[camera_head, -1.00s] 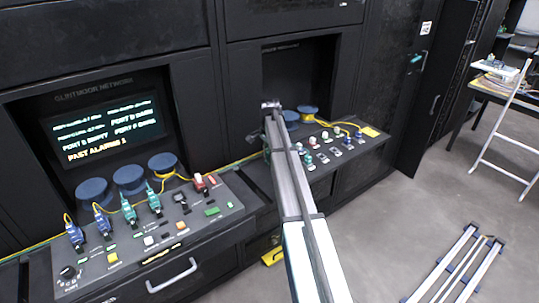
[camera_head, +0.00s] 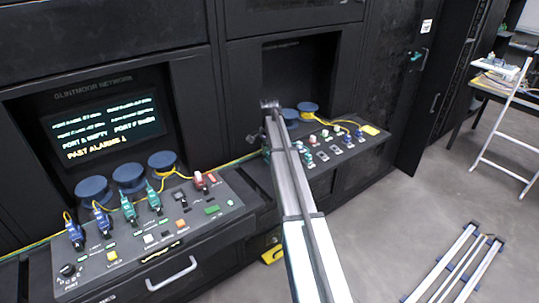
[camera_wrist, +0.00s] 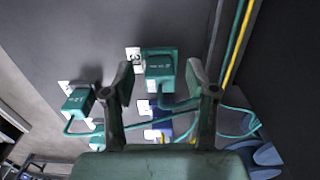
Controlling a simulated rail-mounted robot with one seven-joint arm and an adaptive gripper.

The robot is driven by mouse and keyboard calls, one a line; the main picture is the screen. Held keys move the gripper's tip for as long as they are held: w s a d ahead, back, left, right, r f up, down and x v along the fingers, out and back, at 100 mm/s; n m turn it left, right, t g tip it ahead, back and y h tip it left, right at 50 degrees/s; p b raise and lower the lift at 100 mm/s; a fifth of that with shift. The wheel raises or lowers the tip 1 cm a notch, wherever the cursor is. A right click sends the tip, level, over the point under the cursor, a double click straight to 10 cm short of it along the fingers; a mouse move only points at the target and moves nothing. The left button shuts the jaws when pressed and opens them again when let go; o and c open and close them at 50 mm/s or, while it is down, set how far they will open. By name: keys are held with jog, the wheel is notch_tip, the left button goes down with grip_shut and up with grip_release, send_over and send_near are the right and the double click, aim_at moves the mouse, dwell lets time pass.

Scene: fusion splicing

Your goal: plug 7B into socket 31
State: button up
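In the wrist view my gripper (camera_wrist: 160,70) is open, its two fingers apart on either side of a green plug (camera_wrist: 158,67) seated on the dark panel. I cannot tell whether the fingers touch it. Another green plug (camera_wrist: 78,101) with a green cable sits left of the left finger. A blue plug (camera_wrist: 157,122) lies lower, partly hidden by the gripper. Plug and socket labels are too small to read, so I cannot tell which is 7B or socket 31. In the head view my gripper (camera_head: 270,105) is over the right console (camera_head: 345,160), mostly hidden by my arm.
The left console (camera_head: 150,235) holds several blue and green plugs, buttons and a knob. Blue spools (camera_head: 130,177) and a lit screen (camera_head: 105,125) stand behind it. Green and yellow cables (camera_wrist: 236,50) run close by the right finger. A white ladder (camera_head: 505,125) stands at right.

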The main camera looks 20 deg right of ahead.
jog(key=shift+r, duration=0.1)
notch_tip(320, 180, up, 12)
dwell(0.5)
